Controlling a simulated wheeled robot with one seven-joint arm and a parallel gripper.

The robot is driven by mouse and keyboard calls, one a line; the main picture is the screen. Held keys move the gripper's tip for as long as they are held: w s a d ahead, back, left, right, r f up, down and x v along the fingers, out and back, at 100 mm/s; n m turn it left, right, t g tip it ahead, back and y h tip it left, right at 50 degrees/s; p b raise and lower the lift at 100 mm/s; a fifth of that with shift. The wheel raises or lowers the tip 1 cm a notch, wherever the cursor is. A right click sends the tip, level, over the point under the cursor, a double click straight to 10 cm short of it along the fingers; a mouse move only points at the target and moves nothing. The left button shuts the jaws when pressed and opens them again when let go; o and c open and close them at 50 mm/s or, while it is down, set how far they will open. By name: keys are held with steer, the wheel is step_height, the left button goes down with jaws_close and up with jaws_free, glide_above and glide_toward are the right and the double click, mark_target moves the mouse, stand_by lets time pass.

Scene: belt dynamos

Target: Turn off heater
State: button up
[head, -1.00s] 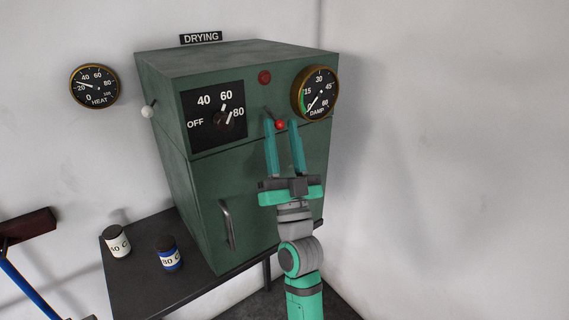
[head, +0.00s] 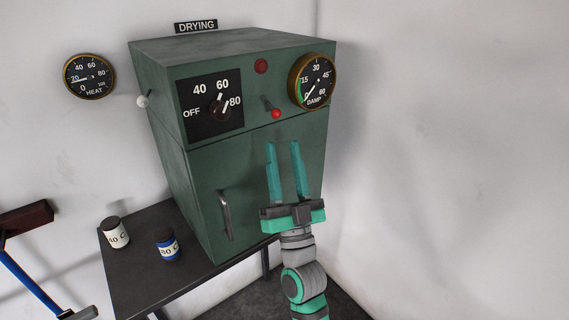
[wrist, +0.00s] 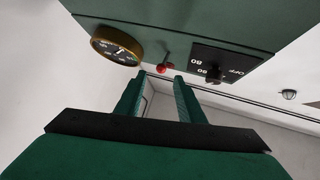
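The heater is a green cabinet (head: 285,155) under a DRYING sign. Its knob (head: 219,108) is on a black dial plate marked OFF, 40, 60, 80; the white pointer is between 60 and 80. A small red-tipped lever (head: 276,113) to its right slants downward, and a dull red lamp (head: 261,66) is above. My gripper (head: 282,143) is open and empty in front of the cabinet, fingertips below the lever. In the wrist view the lever (wrist: 162,69) and knob (wrist: 213,73) are beyond the open fingers (wrist: 161,75).
The DAMP gauge (head: 312,82) is at the cabinet's upper right. The HEAT gauge (head: 89,76) is on the wall. A white-knobbed side lever (head: 143,101) sticks out left. A white jar (head: 115,233) and a blue jar (head: 167,245) stand on the dark table (head: 140,285). Space right of the cabinet is clear.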

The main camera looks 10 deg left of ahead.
steer(key=shift+v, duration=0.75)
steer(key=s+d+f+m+g+h, duration=0.1)
steer(key=s+d+f+m+h, duration=0.2)
steer(key=s+f+m+h, duration=0.7)
steer(key=s+d+f+g+h, duration=0.25)
steer(key=s+f+h, duration=0.25)
steer(key=f, duration=1.2)
steer(key=s+d+f+n+g, duration=0.1)
steer(key=s+f, duration=0.3)
steer(key=s, duration=0.4)
steer(key=s+d+f+n+g+y, duration=0.1)
steer(key=s+d+f+n, duration=0.3)
steer(key=s, duration=0.4)
steer(key=s+d+f+n+g+y, duration=0.1)
steer(key=s+d+f+n+g, duration=0.1)
steer(key=s, duration=0.6)
steer(key=shift+d+f+n+g, duration=0.35)
steer(key=shift+f+g, duration=0.4)
steer(key=shift+f, duration=0.65)
